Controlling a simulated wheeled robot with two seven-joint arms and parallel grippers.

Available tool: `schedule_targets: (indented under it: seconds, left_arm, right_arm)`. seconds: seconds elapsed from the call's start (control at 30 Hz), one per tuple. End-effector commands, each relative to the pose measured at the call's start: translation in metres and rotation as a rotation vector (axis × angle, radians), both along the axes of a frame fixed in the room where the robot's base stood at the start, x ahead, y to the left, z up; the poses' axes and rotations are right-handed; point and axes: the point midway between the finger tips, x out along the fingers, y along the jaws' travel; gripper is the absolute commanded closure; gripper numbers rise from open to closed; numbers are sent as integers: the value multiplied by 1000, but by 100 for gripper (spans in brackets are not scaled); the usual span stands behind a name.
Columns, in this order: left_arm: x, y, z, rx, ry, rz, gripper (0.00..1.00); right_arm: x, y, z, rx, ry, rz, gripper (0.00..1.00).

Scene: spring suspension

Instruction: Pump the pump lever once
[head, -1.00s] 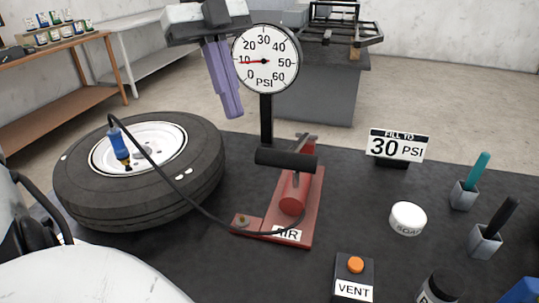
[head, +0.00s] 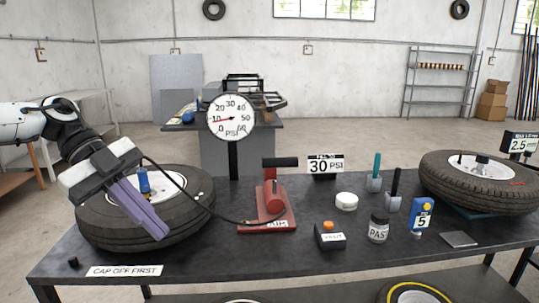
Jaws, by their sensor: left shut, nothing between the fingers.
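The red foot-style pump (head: 268,206) stands on the dark table, labelled AIR. Its lever's black handle (head: 281,162) sits raised above the red cylinder. The dial gauge (head: 232,117) stands on a post behind it, its red needle near 10 PSI. A black hose runs from the pump to a blue chuck (head: 144,180) at the left tire (head: 190,205). My left gripper (head: 155,228), with purple fingers, is shut and empty in front of that tire, well left of the pump and apart from the lever. It hides part of the tire. My right gripper is out of view.
A 30 PSI sign (head: 325,166), a vent box (head: 330,236) with an orange button, a white tub (head: 346,201), a paste jar (head: 378,228) and a blue gauge box (head: 421,216) stand right of the pump. Another tire (head: 440,178) lies far right. The table front is mostly clear.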

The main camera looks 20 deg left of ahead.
Motion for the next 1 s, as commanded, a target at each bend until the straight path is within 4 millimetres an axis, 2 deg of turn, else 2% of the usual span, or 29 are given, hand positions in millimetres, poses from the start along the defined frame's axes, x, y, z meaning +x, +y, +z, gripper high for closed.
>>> schedule_targets:
  seconds: [0.37, 0.47, 0.67, 0.77, 0.83, 1.0]
  left_arm:
    - [36, -18, -81, -308, -191, 161, 100]
    - [46, -24, -115, -403, -254, 270, 100]
    - [54, -35, -210, -537, -345, 628, 100]
    - [44, -43, -263, -540, -335, 828, 100]
    - [31, -53, -301, -520, -303, 963, 100]
    - [-20, -94, -388, -419, -139, 1245, 100]
  right_arm:
    - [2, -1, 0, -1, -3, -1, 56]
    - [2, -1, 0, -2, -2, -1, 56]
    - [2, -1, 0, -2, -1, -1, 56]
    - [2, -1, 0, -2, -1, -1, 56]
    - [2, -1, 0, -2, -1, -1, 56]
    - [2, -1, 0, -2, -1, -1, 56]
